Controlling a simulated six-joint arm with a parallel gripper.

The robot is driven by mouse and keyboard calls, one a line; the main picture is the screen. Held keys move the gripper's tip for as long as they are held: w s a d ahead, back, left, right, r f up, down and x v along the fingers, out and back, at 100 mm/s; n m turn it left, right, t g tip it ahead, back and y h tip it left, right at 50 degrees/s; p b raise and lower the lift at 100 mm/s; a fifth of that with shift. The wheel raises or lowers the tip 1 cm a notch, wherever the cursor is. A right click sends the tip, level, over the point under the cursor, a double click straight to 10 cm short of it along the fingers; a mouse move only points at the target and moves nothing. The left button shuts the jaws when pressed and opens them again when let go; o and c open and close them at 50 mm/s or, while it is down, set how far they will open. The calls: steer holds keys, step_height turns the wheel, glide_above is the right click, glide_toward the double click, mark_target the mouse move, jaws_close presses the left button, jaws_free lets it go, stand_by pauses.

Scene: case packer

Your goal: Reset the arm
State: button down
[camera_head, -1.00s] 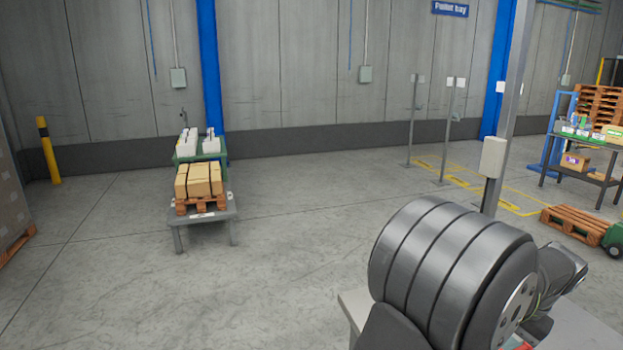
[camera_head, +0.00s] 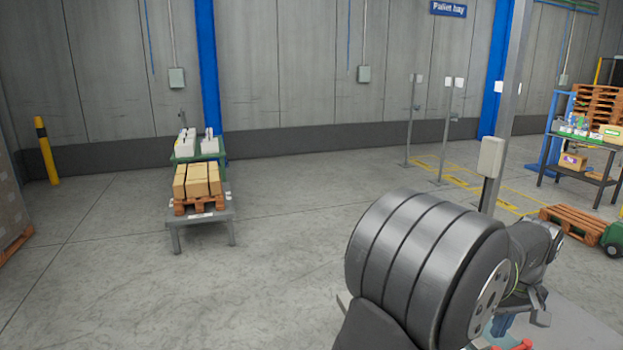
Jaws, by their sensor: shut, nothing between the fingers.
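My own arm fills the lower right of the head view, with a large dark grey ribbed joint in front and a smaller grey joint behind it to the right. I cannot make out my gripper's fingers; the end of the arm is hidden behind the big joint or out of frame. A light grey tabletop (camera_head: 585,325) shows under the arm at the bottom right. Small blue and red bits show at the bottom edge beside the arm, too covered to name.
A grey stand (camera_head: 203,218) holds a small pallet of tan boxes (camera_head: 197,180), with white items on a green stand behind. A grey post (camera_head: 505,120) rises behind my arm. A wooden pallet (camera_head: 580,224) and a dark shelf (camera_head: 585,142) stand right. The middle floor is clear.

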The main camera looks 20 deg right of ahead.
steer(key=shift+d+f+n+g, duration=0.1)
steer(key=shift+n+g, duration=0.2)
steer(key=shift+n, duration=1.1)
steer(key=shift+w, duration=0.1)
stand_by(0.6)
